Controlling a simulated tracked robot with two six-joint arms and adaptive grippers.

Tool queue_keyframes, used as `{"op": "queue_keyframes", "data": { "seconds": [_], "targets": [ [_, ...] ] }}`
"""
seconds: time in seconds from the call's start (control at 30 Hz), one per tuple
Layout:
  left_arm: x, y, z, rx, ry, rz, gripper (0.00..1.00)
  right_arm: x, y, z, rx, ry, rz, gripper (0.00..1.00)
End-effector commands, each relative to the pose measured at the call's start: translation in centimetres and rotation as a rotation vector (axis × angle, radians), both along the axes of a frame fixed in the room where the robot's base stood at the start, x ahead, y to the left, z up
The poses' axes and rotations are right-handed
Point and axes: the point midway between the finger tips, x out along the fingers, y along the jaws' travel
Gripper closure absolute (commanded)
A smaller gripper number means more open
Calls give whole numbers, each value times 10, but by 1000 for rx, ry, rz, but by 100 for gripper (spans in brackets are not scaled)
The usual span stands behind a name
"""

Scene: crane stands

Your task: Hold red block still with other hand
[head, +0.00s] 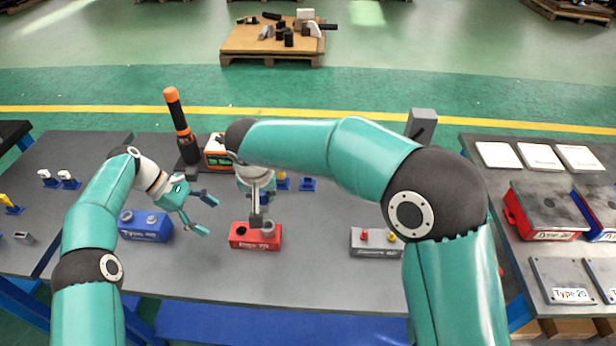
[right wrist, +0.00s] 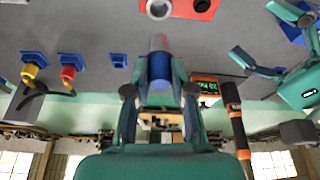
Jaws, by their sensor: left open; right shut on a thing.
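The red block (head: 240,236) stands on the grey table, with a grey ring and a dark hole on top; its edge also shows in the right wrist view (right wrist: 182,9). My left gripper (head: 211,218) is open and empty, left of the red block and apart from it. It also shows at the right of the right wrist view (right wrist: 283,68). My right gripper (head: 258,208) is over the red block, shut on a grey and blue cylinder (right wrist: 160,67). In the head view the cylinder is mostly hidden, and I cannot tell whether it touches the block.
A blue block (head: 146,235) stands left of my left gripper. A grey block (head: 372,250) with red and yellow pieces is to the right. Behind are an orange-handled tool (head: 178,112) and a display box (head: 216,158). The front middle of the table is clear.

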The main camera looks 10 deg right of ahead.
Motion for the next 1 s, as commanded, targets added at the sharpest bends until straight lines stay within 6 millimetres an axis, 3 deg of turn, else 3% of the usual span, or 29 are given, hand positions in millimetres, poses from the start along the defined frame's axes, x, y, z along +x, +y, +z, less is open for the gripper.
{"op": "queue_keyframes", "data": {
  "seconds": [0.27,0.7,1.0],
  "targets": [
    [-5,-14,-13,4,20,3,21,0,0,0,0,-1,0,100],
    [-16,-47,-57,3,18,3,21,0,0,0,0,-1,0,100],
    [-17,-56,-69,4,15,5,21,0,0,0,0,-1,0,100]
  ]
}}
